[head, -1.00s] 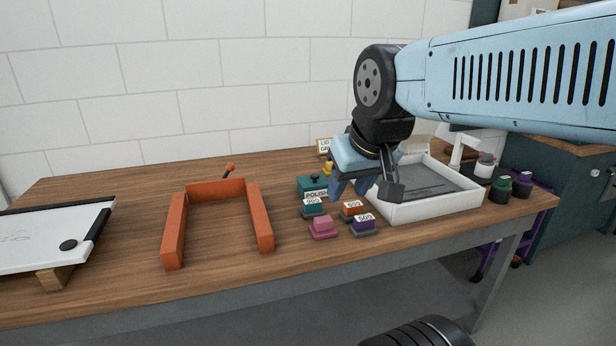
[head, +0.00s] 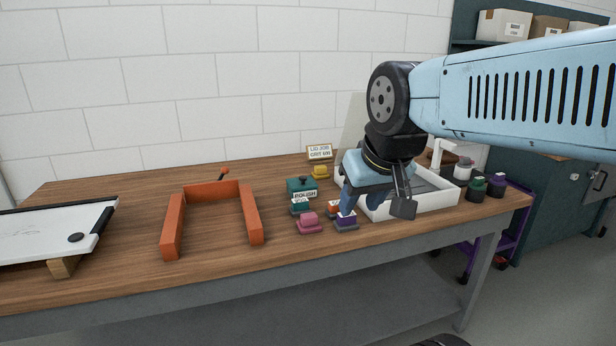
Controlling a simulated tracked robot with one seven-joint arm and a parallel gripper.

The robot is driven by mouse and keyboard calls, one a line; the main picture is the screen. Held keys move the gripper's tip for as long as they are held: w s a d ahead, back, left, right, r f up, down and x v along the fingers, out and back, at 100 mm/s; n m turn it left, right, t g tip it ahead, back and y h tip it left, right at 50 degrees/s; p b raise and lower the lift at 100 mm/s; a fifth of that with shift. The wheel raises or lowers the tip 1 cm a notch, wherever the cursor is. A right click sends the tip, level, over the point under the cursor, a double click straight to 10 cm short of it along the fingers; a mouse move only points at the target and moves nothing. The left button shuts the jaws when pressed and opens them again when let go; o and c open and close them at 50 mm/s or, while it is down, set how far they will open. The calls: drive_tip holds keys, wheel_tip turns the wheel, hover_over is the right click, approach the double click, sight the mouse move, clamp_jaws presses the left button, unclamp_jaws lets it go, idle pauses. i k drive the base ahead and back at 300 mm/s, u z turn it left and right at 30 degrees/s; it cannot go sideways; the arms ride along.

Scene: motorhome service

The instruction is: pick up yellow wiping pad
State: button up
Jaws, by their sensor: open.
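The yellow wiping pad (head: 320,172) sits at the back of the wooden bench, just below a small white label sign (head: 319,152). My gripper (head: 374,206) is open, with a blue finger on the left and a dark flat fingertip on the right. It is to the right of the yellow pad and nearer the front, over the white tray's left side and close to the purple pad (head: 346,222). I see nothing between its fingers. The yellow pad now shows clear of the gripper.
A green polish box (head: 300,187), a teal pad (head: 299,208), a pink pad (head: 309,225) and a partly hidden orange pad (head: 333,209) stand close together. The white tray (head: 425,209) is at right, an orange frame (head: 170,226) at left. Bench between frame and pads is clear.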

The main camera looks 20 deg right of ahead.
sight(321, 172)
drive_tip(key=z, duration=0.05)
drive_tip(key=i, duration=0.9)
drive_tip(key=u, duration=0.05)
